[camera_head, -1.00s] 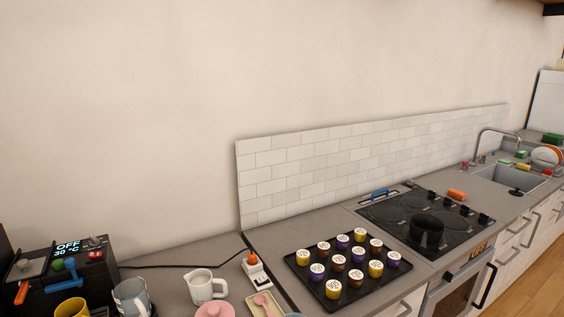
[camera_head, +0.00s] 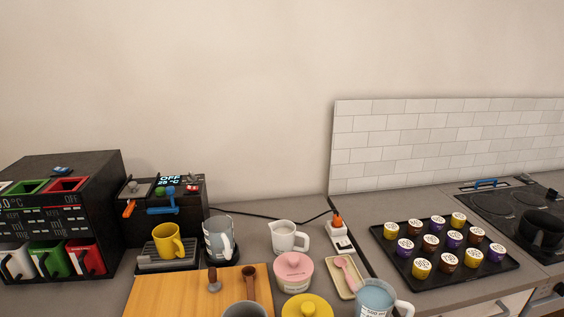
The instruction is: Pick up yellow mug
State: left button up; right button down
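The yellow mug (camera_head: 168,241) stands upright on the grey drip tray (camera_head: 150,262) of a small black coffee machine (camera_head: 190,190), at the left of the counter. Its handle faces right. Neither of my grippers shows in the head view.
A grey pitcher (camera_head: 217,238) stands close to the right of the mug. A wooden board (camera_head: 180,295) lies in front, with a tamper (camera_head: 213,282) on it. A black dispenser (camera_head: 60,200) is at left. A white jug (camera_head: 284,237), pink pot (camera_head: 294,273) and tray of capsules (camera_head: 465,275) are at right.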

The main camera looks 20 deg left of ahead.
aim_at(172, 244)
jog(key=u, duration=1.3)
